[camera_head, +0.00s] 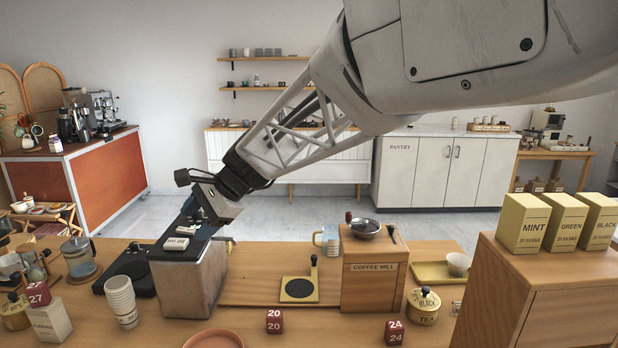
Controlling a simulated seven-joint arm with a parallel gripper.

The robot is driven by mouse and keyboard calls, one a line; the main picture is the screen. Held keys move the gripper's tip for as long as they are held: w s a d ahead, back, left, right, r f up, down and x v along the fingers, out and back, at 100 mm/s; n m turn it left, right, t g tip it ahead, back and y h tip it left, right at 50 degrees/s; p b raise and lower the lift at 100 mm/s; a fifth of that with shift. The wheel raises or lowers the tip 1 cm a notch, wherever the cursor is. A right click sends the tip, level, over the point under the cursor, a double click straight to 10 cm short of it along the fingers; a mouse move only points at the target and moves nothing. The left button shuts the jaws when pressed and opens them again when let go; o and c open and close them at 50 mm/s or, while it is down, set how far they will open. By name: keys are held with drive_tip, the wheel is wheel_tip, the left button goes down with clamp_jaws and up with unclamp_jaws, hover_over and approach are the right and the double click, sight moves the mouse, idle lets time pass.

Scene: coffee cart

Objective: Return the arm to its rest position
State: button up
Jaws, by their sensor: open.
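My arm reaches in from the upper right and slants down to the left across the camera_head view. My gripper (196,218) is at its lower end, over the steel box (190,280) on the left part of the wooden counter (255,325). The gripper is open, and I see nothing held in it. Its fingertips are small and dark against the box's dark top, so I cannot tell whether they touch it.
The coffee mill (374,269) stands right of centre. Tea boxes (523,222) top a wooden cabinet (540,295) at right. Open floor lies behind the counter.

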drive_tip(key=s+d+r+n+t+h, duration=0.2)
drive_tip(key=s+d, duration=0.4)
drive_tip(key=d, duration=0.6)
drive_tip(key=s+d+r+n+t+h, duration=0.2)
drive_tip(key=s+d, duration=0.4)
drive_tip(key=d, duration=0.6)
drive_tip(key=s+d+f+n+t+h, duration=0.1)
drive_tip(key=s+d+f+n+h, duration=0.1)
drive_tip(key=s+d, duration=0.65)
drive_tip(key=s+d+f+n+t+h, duration=0.1)
drive_tip(key=s+d+f+t+h, duration=0.15)
drive_tip(key=s+d, duration=0.6)
wheel_tip(320, 180, down, 8)
drive_tip(key=w+g, duration=0.2)
drive_tip(key=g, duration=0.2)
drive_tip(key=shift+w+d+f, duration=0.2)
drive_tip(key=shift+f, duration=0.05)
